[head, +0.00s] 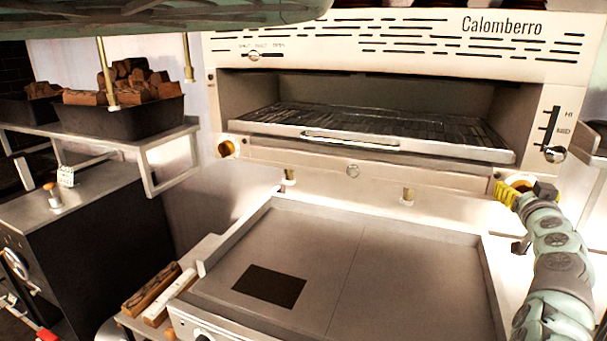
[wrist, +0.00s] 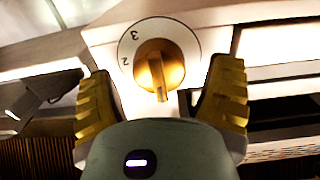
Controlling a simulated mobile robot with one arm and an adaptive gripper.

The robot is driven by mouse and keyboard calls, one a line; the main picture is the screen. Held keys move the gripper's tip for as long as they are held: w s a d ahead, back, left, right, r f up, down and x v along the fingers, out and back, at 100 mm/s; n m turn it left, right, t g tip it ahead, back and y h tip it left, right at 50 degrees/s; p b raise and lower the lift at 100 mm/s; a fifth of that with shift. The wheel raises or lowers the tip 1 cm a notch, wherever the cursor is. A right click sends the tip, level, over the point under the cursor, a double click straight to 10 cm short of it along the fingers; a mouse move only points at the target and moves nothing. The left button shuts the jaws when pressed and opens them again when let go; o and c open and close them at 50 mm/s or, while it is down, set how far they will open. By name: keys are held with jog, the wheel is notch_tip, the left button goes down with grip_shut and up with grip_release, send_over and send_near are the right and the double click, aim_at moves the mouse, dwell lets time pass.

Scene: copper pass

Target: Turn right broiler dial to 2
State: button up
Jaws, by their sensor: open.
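The right broiler dial is a brass knob, large in the wrist view (wrist: 160,68), on a pale round plate. The numbers 2 and 3 show on the plate at its left and upper left; the knob's raised ridge points downward in the picture. In the head view the dial (head: 520,181) sits at the broiler's lower right, partly hidden by my gripper. My gripper (wrist: 168,100) is open, with a yellow ridged finger on each side of the dial and a gap to the knob on both sides. The gripper also shows in the head view (head: 517,194).
The Calomberro broiler (head: 350,155) has a similar left dial (head: 227,149) and a lever (head: 555,153) at the right. A flat griddle (head: 400,275) lies below. Wood pieces (head: 150,295) lie at its left. A green hood-like shape (head: 160,15) hangs at the upper left.

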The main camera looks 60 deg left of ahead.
jog(key=shift+o, duration=0.2)
jog(key=shift+a, duration=0.1)
jog(key=c, duration=1.2)
jog(key=shift+f+m, duration=0.1)
jog(key=shift+m, duration=0.3)
jog(key=shift+c, duration=0.2)
jog(key=m, duration=0.1)
jog(key=m+b, duration=0.1)
jog(key=m, duration=0.2)
jog(key=shift+d+f, duration=0.1)
jog(key=shift+d, duration=0.15)
jog(key=m+b, duration=0.1)
jog(key=m, duration=0.4)
jog(key=shift+w, duration=0.1)
jog(key=shift+d+f+m, duration=0.1)
jog(key=shift+m, duration=2.4)
jog(key=shift+f+m, duration=0.1)
jog(key=shift+m, duration=2.4)
jog(key=shift+p, duration=0.3)
